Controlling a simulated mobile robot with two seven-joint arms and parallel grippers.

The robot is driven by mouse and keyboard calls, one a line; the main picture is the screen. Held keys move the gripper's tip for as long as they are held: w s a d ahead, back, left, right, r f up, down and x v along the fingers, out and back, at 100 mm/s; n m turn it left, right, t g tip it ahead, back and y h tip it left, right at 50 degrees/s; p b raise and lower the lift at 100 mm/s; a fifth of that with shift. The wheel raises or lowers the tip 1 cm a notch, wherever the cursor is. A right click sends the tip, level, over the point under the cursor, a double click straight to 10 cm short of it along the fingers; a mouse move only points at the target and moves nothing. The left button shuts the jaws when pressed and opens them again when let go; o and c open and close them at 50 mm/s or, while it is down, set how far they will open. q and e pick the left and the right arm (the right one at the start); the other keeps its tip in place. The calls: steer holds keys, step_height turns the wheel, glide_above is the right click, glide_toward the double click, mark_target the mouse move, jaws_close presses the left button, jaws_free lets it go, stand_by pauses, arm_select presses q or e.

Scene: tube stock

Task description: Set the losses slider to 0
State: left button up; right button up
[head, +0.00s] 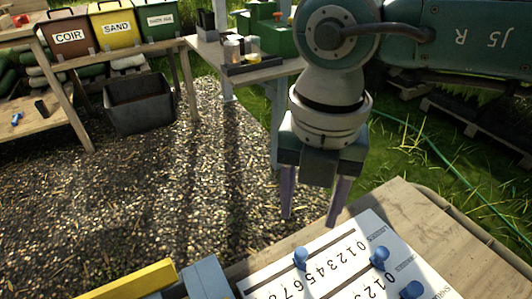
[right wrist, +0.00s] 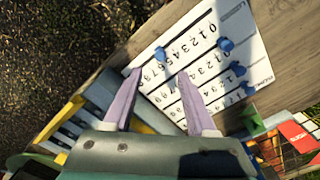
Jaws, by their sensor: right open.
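A white slider panel (head: 340,262) lies on the wooden table, its digits upside down in the head view. It has several dark slots with blue knobs. One knob (head: 301,257) sits partway along the far slot, near the middle-high digits. Another knob (head: 380,257) is near the 0 end of its slot, and a third (head: 411,290) is closer to the front. I cannot read the labels well enough to tell which slider is losses. My right gripper (head: 310,221) is open and empty, pointing down over the panel's far-left side. In the right wrist view its fingertips (right wrist: 160,72) are near the far-slot knob (right wrist: 160,54).
A yellow bar (head: 130,281) and a blue-grey block (head: 206,279) lie left of the panel. The table's bare wood (head: 425,220) is on the right. Coir (head: 67,36), sand (head: 115,27) and a green bin stand far back. Gravel lies between.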

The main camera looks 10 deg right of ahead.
mark_target(302, 252)
arm_select(q)
step_height(302, 252, down, 3)
steer(key=shift+s+a+r+b, duration=0.1)
steer(key=shift+s+a+b, duration=0.05)
steer(key=shift+b, duration=1.1)
arm_select(e)
steer(key=f, duration=0.9)
steer(key=shift+s+f, duration=0.2)
steer(key=shift+f, duration=0.1)
jaws_close()
